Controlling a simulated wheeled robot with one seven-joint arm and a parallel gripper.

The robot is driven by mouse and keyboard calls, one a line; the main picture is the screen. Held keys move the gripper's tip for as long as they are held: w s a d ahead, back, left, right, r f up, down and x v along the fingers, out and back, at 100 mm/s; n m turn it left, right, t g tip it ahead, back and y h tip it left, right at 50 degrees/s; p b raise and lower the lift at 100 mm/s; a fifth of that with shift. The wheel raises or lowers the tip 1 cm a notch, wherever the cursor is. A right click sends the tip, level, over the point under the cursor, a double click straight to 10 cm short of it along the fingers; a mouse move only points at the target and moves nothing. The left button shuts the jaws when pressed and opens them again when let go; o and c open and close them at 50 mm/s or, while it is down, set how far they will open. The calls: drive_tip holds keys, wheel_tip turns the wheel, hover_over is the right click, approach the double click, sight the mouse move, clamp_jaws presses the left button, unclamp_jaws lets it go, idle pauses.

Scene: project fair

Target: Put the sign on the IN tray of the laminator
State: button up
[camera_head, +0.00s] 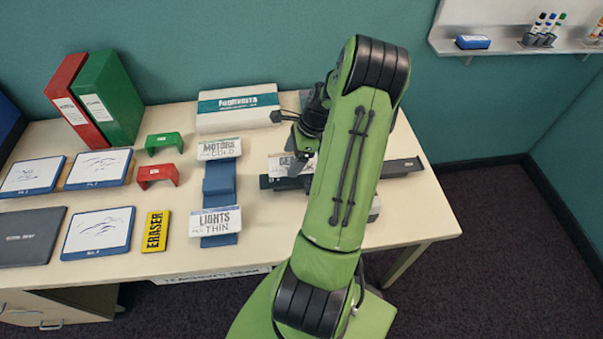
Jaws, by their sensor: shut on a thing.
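A white sign reading "GE..." (281,164) is at the left end of a long dark bar-shaped device (405,167), which looks like the laminator. My arm hides the middle of the device and the right part of the sign. My gripper (304,158) is at the sign's right part, mostly hidden by my arm, and shut on the sign. I cannot tell whether the sign touches the device or hangs just above it. No IN marking is readable.
Signs reading "MOTORS COLD" (219,149) and "LIGHTS THIN" (216,222) stand on blue supports left of my arm. A white box (222,121) lies behind. Red (66,93) and green (113,95) binders stand back left. A yellow eraser box (155,231) lies at the front.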

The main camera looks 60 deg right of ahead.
sight(284, 168)
wheel_tip(284, 168, down, 6)
drive_tip(key=shift+w+f+b, duration=0.15)
drive_tip(key=shift+f+b, duration=0.1)
drive_tip(key=shift+b, duration=0.3)
drive_tip(key=shift+a+f, duration=0.1)
drive_tip(key=o, duration=0.9)
drive_tip(key=p+v, duration=0.2)
drive_tip(key=v, duration=1)
drive_tip(key=shift+p, duration=0.35)
drive_tip(key=w+a+r+n+g+h, duration=0.1)
drive_tip(key=w+a+r+n, duration=0.2)
drive_tip(key=a+r+n, duration=0.5)
drive_tip(key=w+a+r+n+h, duration=0.25)
drive_tip(key=a+r+n, duration=0.2)
drive_tip(key=a, duration=0.45)
drive_tip(key=s+a+r+n+t, duration=0.1)
drive_tip(key=s+a+r+n, duration=0.2)
drive_tip(key=s+a+n, duration=0.2)
drive_tip(key=s+a+r+n+t, duration=0.2)
drive_tip(key=s+a+n, duration=0.3)
drive_tip(key=a+n, duration=0.5)
drive_tip(key=shift+s+a+r, duration=0.4)
drive_tip(key=shift+a+r, duration=0.45)
drive_tip(key=shift+r, duration=0.05)
